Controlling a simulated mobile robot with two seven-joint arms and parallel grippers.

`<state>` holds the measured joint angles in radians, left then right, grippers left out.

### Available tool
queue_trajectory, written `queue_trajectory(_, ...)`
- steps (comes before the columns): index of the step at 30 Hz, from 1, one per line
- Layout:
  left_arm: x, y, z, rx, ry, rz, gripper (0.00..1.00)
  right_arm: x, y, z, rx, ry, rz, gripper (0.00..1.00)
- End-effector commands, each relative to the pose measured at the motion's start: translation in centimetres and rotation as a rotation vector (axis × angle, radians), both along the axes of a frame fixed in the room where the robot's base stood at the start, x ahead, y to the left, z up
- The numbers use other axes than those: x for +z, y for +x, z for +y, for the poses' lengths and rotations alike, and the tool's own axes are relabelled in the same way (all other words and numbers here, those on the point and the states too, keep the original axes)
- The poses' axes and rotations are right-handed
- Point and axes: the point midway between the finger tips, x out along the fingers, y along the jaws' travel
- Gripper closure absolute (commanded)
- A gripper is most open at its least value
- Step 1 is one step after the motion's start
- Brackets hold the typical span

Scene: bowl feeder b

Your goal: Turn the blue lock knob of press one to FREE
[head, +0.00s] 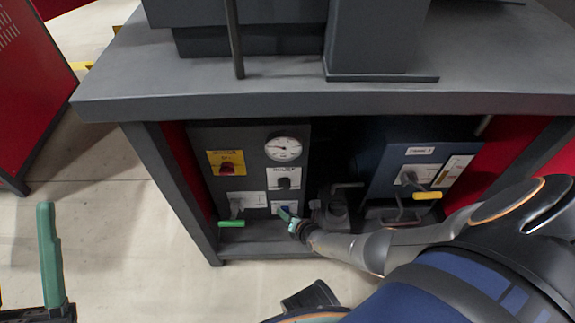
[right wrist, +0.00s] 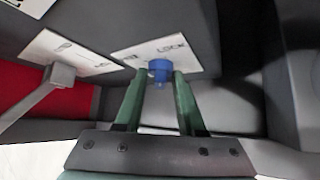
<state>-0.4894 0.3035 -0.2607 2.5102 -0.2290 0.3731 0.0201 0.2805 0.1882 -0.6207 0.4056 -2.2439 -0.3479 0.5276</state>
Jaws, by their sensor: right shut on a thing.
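The blue lock knob (right wrist: 160,70) sits on a white plate (right wrist: 182,52) lettered LOCK at its right; the lettering at its left is hard to read. My right gripper (right wrist: 158,82) has its green fingers on either side of the knob, shut on it. In the head view my right gripper (head: 288,216) reaches the low part of the dark press panel (head: 257,137) and mostly covers the knob. I cannot tell which mark the knob points to. My left gripper (head: 50,250) is at the lower left, away from the panel; one finger shows, standing apart, with nothing held.
Above are a gauge (head: 283,148), a black knob (head: 284,183) and a red switch on a yellow plate (head: 225,157). A green-handled lever (head: 231,224) is close at left. A second panel with a yellow-handled lever (head: 428,195) is at right. The bench top (head: 290,98) overhangs.

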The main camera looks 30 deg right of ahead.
Motion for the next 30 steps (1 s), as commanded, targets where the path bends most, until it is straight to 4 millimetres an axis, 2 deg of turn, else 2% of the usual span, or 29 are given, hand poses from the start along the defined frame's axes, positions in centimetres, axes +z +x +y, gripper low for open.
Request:
queue_trajectory(9, 1.4, -0.1, 0.2, -0.001, -0.009, -0.008, 0.50, 0.3, 0.2, 0.1, -0.003, -0.124, 0.077, 1.00)
queue_trajectory(23, 1.5, -0.2, 0.2, -0.008, -0.004, -0.009, 0.50, 0.1, 0.1, 0.1, 0.002, -0.153, 0.096, 1.00)
queue_trajectory(24, 1.5, -0.2, 0.2, -0.008, -0.004, -0.009, 0.50, 0.1, 0.1, 0.1, 0.002, -0.153, 0.096, 0.58)
queue_trajectory(26, 1.4, -0.1, 0.1, -0.008, -0.004, -0.008, 0.50, 0.1, 0.1, 0.1, 0.002, -0.152, 0.095, 0.53)
queue_trajectory(30, 1.4, -0.1, 0.1, -0.007, -0.004, -0.007, 0.50, 0.1, 0.1, 0.1, 0.002, -0.152, 0.095, 0.53)
